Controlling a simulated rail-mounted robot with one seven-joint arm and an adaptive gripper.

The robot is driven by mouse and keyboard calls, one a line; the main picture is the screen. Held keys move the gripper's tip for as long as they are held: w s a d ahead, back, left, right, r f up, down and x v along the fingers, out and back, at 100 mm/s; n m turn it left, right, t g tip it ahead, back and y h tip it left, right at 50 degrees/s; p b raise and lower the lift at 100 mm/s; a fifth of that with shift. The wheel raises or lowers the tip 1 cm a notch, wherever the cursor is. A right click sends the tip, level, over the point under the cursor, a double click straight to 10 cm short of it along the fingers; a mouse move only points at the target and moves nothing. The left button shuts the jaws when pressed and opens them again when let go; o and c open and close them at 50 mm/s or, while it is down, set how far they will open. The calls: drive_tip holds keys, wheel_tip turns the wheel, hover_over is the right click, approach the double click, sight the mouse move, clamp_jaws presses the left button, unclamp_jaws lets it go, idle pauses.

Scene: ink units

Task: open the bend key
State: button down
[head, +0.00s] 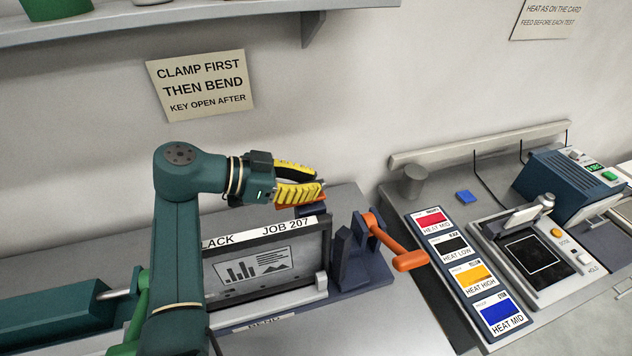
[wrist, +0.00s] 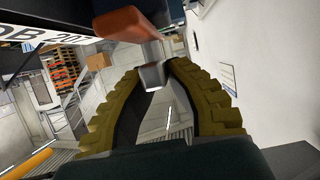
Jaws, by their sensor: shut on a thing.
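My gripper (head: 310,184), with yellow ribbed fingers, is at the top of the bending unit, above the right end of the JOB 207 plate (head: 262,270). An orange handle (head: 300,202), which looks like the bend key, lies along the lower finger. In the wrist view the orange handle (wrist: 127,24) runs in from the top, and its grey metal end (wrist: 152,76) sits between the fingertips (wrist: 155,70). The fingers are shut on it. They partly hide the handle in the head view. An orange crank (head: 410,260) hangs on the dark blue bracket (head: 355,250) at the right.
To the right stand a rack of coloured cards (head: 477,270), a heating plate (head: 535,265) and a blue device (head: 565,185). A grey cup (head: 412,182) stands behind the rack. A shelf (head: 200,14) overhangs the wall above my arm. The bench front is clear.

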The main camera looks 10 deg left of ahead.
drive_tip(key=shift+f, duration=0.2)
drive_tip(key=c, duration=1)
unclamp_jaws()
drive_tip(key=shift+d+r, duration=0.1)
drive_tip(key=v, duration=1.2)
